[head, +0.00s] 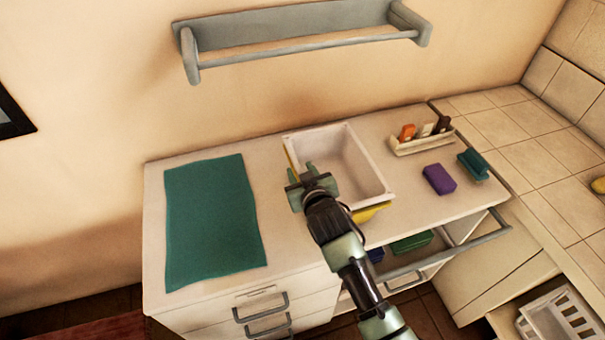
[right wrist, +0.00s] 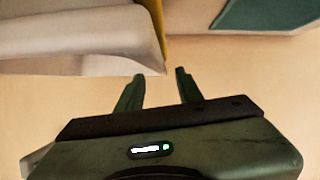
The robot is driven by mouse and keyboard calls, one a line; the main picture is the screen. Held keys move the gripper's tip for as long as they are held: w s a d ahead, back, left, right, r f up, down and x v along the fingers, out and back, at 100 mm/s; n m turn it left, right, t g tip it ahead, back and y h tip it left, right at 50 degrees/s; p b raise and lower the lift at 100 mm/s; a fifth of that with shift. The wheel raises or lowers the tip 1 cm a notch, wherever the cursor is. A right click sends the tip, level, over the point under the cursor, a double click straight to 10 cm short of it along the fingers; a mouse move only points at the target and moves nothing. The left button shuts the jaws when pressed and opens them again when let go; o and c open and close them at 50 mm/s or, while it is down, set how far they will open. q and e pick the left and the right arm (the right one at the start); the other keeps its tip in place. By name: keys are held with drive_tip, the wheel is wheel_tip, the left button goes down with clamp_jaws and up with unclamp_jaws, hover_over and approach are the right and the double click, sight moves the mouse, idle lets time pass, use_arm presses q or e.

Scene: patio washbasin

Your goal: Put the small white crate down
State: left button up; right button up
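A small white crate (head: 562,318) with slotted sides shows at the bottom right corner of the head view, cut off by the frame edge. What holds or bears it is not clear. My right gripper (head: 309,172) is over the counter at the left front part of the white basin (head: 372,177), far from the crate. In the right wrist view its two fingers (right wrist: 159,88) are apart with nothing between them, and the basin's corner (right wrist: 120,45) is just beyond them. My left gripper is not in view.
A teal mat (head: 212,222) lies on the counter's left. Yellow pieces (head: 371,211) show beside the basin. A holder (head: 421,142) with upright items, a purple block (head: 438,179) and a teal item (head: 473,165) stand right. A rail (head: 470,244) runs along the front.

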drive_tip(key=b+v, duration=0.2)
drive_tip(key=v, duration=1)
drive_tip(key=shift+s+d, duration=0.1)
